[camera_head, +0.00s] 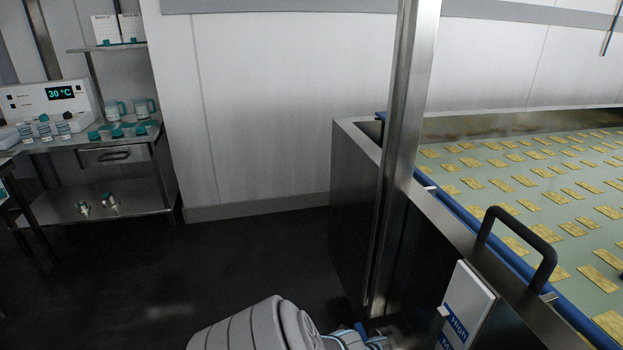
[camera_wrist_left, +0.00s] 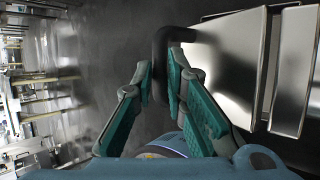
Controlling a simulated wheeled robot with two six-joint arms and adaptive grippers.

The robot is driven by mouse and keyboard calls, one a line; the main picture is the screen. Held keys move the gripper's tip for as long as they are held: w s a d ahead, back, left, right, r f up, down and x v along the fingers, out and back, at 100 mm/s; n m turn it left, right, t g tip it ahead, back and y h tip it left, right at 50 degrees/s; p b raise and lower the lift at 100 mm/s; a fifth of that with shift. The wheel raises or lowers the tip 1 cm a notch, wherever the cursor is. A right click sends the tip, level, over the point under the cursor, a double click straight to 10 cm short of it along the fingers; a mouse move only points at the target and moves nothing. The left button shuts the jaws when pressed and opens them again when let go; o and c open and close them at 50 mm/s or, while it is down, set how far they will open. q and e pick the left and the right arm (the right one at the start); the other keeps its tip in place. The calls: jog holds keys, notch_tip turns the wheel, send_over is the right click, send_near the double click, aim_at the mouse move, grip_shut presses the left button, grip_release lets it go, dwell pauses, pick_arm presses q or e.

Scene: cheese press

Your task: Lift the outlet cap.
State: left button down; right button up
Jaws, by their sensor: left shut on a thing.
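My left gripper (camera_wrist_left: 162,78) has its two green-padded fingers on either side of a dark, curved bar handle (camera_wrist_left: 163,42) and is shut on it. The handle's upper end bends right to a shiny metal plate (camera_wrist_left: 222,62). This may be the outlet cap, but I cannot tell for certain. In the head view, my grey left arm enters at the bottom edge, beside the metal vat (camera_head: 350,200). The gripper's hold is out of sight there. My right gripper is in neither view.
An upright steel post (camera_head: 400,150) stands at the vat's near side. A black handle (camera_head: 545,240) rises from the vat's rim, near a white sign (camera_head: 468,305). Pale yellow blocks lie on the vat's green surface (camera_head: 520,170). A steel bench (camera_head: 125,212) stands left; dark floor between is clear.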

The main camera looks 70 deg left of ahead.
pick_arm(q)
jog(key=shift+w+d+f+t, duration=0.15)
jog(key=shift+w+t, duration=0.15)
jog(key=shift+w, duration=0.25)
jog(key=c, duration=1.6)
grip_release()
jog(key=shift+w, duration=0.15)
jog(key=shift+s, duration=0.35)
jog(key=shift+w, duration=0.1)
jog(key=v, duration=0.7)
jog(key=shift+w, duration=0.15)
